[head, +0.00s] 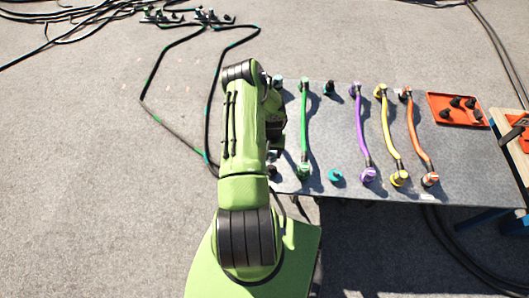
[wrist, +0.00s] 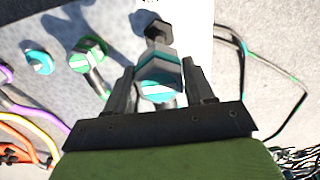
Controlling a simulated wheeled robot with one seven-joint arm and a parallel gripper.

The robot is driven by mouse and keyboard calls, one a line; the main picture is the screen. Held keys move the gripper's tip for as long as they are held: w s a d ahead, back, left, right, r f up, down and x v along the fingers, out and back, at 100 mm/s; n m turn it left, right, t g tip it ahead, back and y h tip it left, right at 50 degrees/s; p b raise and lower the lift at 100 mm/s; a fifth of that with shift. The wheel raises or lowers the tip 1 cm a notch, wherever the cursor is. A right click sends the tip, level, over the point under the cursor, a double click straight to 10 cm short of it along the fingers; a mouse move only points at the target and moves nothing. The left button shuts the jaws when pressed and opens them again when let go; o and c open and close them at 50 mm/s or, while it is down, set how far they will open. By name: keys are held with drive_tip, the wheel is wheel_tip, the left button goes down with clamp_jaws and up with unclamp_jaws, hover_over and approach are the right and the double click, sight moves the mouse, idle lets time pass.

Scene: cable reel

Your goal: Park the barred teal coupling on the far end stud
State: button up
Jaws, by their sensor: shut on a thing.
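In the wrist view my gripper (wrist: 160,90) is shut on a teal coupling (wrist: 158,73) with a pale band across it. Just above it in that view is a black stud (wrist: 157,32); I cannot tell whether they touch. In the head view my arm hides the gripper and the held coupling, over the left edge of the grey table. Another teal coupling (head: 335,175) sits at the table's near edge and also shows in the wrist view (wrist: 38,61). A dark teal piece (head: 329,87) stands at the far edge.
Green (head: 304,125), purple (head: 360,130), yellow (head: 390,135) and orange (head: 417,138) cables run across the grey table (head: 460,160). A red tray (head: 437,116) with black pieces is at the right. Black cable with green bands (head: 160,127) lies on the floor at left.

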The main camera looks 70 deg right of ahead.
sight(271, 167)
drive_tip(key=shift+s+f+b, duration=0.15)
drive_tip(key=shift+f+b, duration=0.2)
drive_tip(key=shift+f, duration=0.3)
wheel_tip(271, 167, down, 7)
drive_tip(key=b, duration=0.4)
drive_tip(key=shift+b, duration=0.3)
drive_tip(key=shift+f+b, duration=0.3)
drive_tip(key=shift+b, duration=0.05)
drive_tip(key=shift+f+b, duration=0.35)
drive_tip(key=shift+b, duration=0.5)
drive_tip(key=o, duration=1.2)
drive_tip(key=shift+o, duration=0.2)
